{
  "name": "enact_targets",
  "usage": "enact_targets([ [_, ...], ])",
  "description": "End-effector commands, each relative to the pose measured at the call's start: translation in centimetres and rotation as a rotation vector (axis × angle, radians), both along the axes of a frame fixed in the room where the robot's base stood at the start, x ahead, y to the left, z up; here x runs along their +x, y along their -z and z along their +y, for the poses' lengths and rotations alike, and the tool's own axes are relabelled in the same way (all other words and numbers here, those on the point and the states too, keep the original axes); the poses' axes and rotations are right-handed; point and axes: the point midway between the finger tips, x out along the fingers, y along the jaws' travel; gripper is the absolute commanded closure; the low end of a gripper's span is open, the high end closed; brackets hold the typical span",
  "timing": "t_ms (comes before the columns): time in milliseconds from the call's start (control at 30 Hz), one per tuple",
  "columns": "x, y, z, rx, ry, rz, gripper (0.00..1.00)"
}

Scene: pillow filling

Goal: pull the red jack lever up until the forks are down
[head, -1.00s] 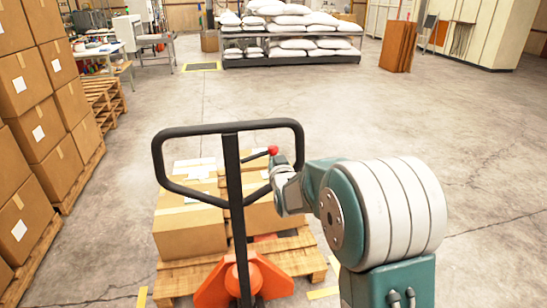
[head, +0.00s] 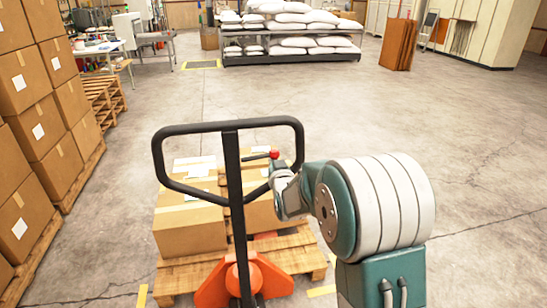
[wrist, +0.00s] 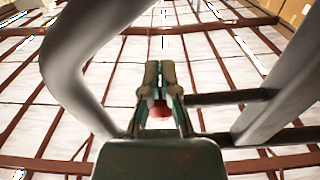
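The red knob of the jack lever (head: 274,154) is at the end of a short dark rod inside the black handle loop (head: 228,126) of the orange pallet jack (head: 243,280). My gripper (head: 279,172) is at the knob, from the right and just below. In the wrist view the red knob (wrist: 158,109) shows between the fingers of my gripper (wrist: 160,68), whose tips are close together; it looks shut on the knob. The dark rod runs to the right there. The forks are hidden under the wooden pallet (head: 290,262) and its boxes.
Cardboard boxes (head: 190,228) sit on the pallet behind the handle. Stacked boxes (head: 40,130) stand along the left. A rack with white sacks (head: 292,42) is at the back. The concrete floor to the right is clear.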

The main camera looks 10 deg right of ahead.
Motion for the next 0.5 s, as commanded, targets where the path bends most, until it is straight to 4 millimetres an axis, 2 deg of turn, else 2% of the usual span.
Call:
enact_targets([
  [333,-0.1,1.5,0.0,0.000,0.000,0.000,1.00],
  [500,-1.5,1.4,0.0,0.000,0.000,0.000,1.00],
])
